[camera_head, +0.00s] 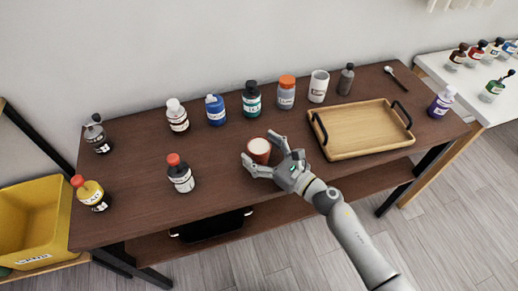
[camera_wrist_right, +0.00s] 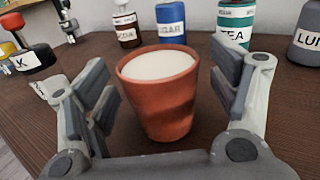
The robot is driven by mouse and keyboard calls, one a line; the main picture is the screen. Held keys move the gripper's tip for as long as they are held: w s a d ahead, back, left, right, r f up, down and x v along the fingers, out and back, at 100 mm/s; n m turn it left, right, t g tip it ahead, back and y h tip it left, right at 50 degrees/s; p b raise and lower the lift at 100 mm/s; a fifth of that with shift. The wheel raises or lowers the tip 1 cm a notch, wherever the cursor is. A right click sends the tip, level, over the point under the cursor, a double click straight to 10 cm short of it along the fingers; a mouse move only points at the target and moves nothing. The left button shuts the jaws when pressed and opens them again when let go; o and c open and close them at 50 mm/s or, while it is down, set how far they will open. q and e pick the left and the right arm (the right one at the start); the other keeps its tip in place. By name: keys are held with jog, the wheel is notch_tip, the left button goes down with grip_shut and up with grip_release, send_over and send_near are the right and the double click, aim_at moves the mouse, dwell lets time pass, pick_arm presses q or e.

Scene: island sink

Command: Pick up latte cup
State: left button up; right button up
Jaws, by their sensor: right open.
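The latte cup (camera_head: 259,147) is a reddish-brown cup with a pale top surface, upright near the front middle of the dark wooden table. In the right wrist view the cup (camera_wrist_right: 163,100) stands between my open fingers, with a gap on each side. My right gripper (camera_head: 264,154) is open around the cup from the front right; it also shows in the right wrist view (camera_wrist_right: 165,95). My left gripper is not in view.
Several bottles, including a blue one (camera_head: 215,111) and a green one (camera_head: 251,101), stand along the back. A wooden tray (camera_head: 362,143) with dark handles lies to the right. A red-capped bottle (camera_head: 180,176) stands left of the cup. A yellow bin (camera_head: 30,222) is at the far left.

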jog(key=shift+w+a, duration=0.25)
jog(key=shift+a, duration=0.05)
jog(key=shift+c, duration=0.5)
jog(key=c, duration=1.2)
jog(key=shift+o, duration=0.2)
